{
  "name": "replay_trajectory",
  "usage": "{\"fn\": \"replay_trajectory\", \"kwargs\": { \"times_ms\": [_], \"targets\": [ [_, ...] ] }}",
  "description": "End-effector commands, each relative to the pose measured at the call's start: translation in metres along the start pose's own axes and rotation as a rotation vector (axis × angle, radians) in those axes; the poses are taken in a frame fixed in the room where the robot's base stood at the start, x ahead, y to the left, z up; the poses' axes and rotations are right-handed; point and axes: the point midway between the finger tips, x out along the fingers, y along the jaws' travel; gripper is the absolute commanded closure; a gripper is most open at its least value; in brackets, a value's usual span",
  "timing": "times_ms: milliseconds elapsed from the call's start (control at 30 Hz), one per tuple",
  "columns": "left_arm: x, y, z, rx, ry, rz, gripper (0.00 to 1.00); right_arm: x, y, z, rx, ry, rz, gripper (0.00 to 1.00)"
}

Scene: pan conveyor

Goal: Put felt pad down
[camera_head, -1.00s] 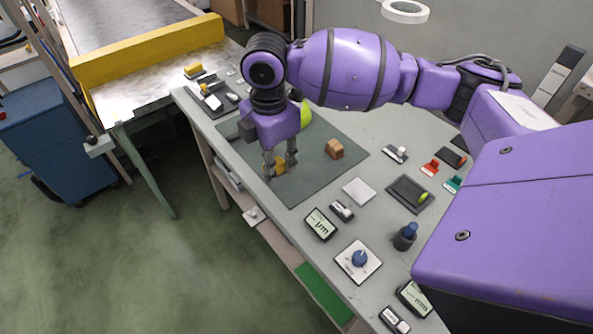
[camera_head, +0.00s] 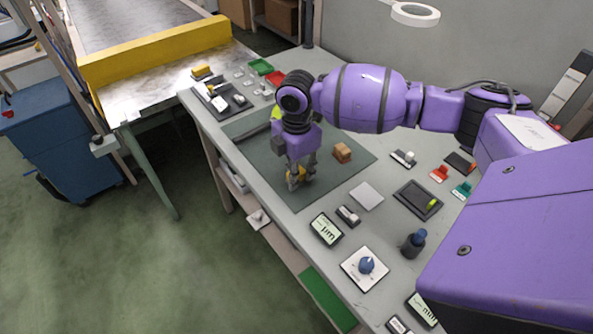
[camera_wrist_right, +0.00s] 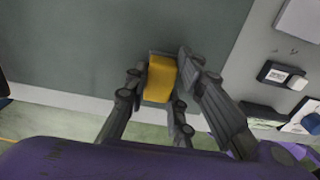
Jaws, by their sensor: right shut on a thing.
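The yellow block (camera_wrist_right: 161,79), which I take to be the felt pad, is between the fingers of my right gripper (camera_wrist_right: 163,80). The gripper is shut on its sides. In the head view my right gripper (camera_head: 298,181) points down over the front part of the dark green mat (camera_head: 325,182), and the yellow pad is partly hidden by the fingers. I cannot tell whether the pad touches the mat. A brown block (camera_head: 342,152) sits on the mat to the right, apart from the gripper. My left gripper is not in view.
A pale square plate (camera_head: 366,196), a dark tray (camera_head: 418,199), a small gauge display (camera_head: 326,230) and a blue knob panel (camera_head: 364,268) lie right of the mat. A grey tray (camera_head: 221,99) with parts is at the back left. The mat's front right part is clear.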

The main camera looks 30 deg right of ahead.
Motion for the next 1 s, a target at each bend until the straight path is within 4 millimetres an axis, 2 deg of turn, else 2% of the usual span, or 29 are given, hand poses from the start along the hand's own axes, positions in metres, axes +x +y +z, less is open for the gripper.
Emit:
{"fn": "replay_trajectory", "kwargs": {
  "times_ms": [233, 267, 400, 767, 867, 1000],
  "targets": [
    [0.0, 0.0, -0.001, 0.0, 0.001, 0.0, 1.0, 0.003, 0.0, 0.0, 0.0, 0.0, 0.0, 0.98],
    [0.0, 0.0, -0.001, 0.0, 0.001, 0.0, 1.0, 0.003, 0.0, 0.0, 0.0, 0.0, -0.001, 0.76],
    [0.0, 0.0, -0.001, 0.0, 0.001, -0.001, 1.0, 0.003, 0.0, 0.0, 0.0, 0.0, -0.001, 0.58],
    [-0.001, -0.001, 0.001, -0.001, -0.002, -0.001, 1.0, -0.001, 0.0, 0.0, 0.0, -0.001, 0.001, 0.58],
    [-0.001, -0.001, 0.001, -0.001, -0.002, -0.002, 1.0, -0.013, 0.001, 0.0, 0.0, -0.001, 0.002, 0.58],
    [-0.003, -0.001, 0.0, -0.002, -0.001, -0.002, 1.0, -0.041, 0.001, 0.001, 0.0, -0.001, 0.004, 0.58]
  ]
}}
